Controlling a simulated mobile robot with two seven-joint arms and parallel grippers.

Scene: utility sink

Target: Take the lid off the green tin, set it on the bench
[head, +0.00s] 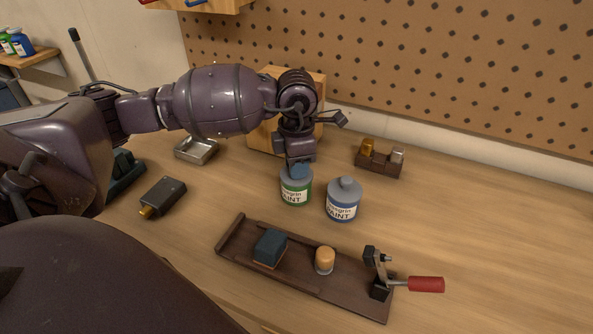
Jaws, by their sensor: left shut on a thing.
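The green tin (296,194), with a white label reading PAINT, stands upright on the wooden bench (470,230). Its grey lid (290,177) sits at its top. My left gripper (299,168) comes down from above and is shut on the lid's knob, which its fingers mostly hide. I cannot tell whether there is a gap between lid and tin. My right gripper is not in view.
A blue-labelled tin (342,204) with a grey lid stands close to the right. In front lies a dark wooden tray (240,250) with a blue block (270,248), an orange-topped knob (325,259) and a red-handled clamp (424,284). The bench's right side is clear.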

